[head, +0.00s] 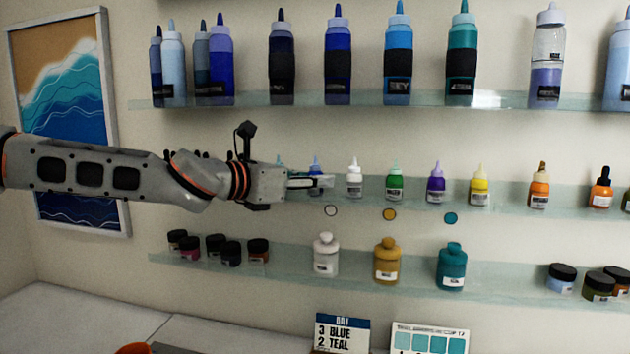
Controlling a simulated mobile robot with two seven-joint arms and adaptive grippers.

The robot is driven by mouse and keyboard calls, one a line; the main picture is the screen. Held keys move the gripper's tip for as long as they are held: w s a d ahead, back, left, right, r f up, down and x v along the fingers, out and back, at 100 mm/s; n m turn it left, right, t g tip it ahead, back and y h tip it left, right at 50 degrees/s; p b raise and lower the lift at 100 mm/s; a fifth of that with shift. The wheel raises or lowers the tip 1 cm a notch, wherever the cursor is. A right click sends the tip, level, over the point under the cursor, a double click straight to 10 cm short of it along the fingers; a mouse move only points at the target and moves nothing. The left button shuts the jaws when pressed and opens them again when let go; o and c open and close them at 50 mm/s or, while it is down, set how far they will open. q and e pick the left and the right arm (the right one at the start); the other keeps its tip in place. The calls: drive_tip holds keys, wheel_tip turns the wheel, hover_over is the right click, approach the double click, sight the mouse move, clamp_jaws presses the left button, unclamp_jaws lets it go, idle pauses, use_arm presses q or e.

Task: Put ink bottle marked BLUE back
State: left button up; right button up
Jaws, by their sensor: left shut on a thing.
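A small bottle with a blue tip, the blue ink bottle (315,164), shows its top just above the fingers of my left gripper (322,182). The gripper reaches in from the left at the middle glass shelf and is shut on this bottle. The fingers hide its lower part and label, so I cannot read BLUE or tell whether its base touches the shelf. My right gripper is out of view.
The middle shelf (380,192) holds a white bottle (354,181) close right of the fingers, then green (395,184), purple (436,187) and yellow (479,188) ones. Larger bottles stand above; jars stand below.

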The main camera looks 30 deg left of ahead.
use_arm(q)
drive_tip(key=o, duration=0.8)
drive_tip(key=shift+r, duration=0.1)
drive_tip(key=shift+r+p, duration=0.2)
drive_tip(key=shift+p, duration=0.2)
drive_tip(key=v, duration=1.2)
drive_tip(key=shift+f, duration=0.15)
drive_tip(key=shift+s+f, duration=0.1)
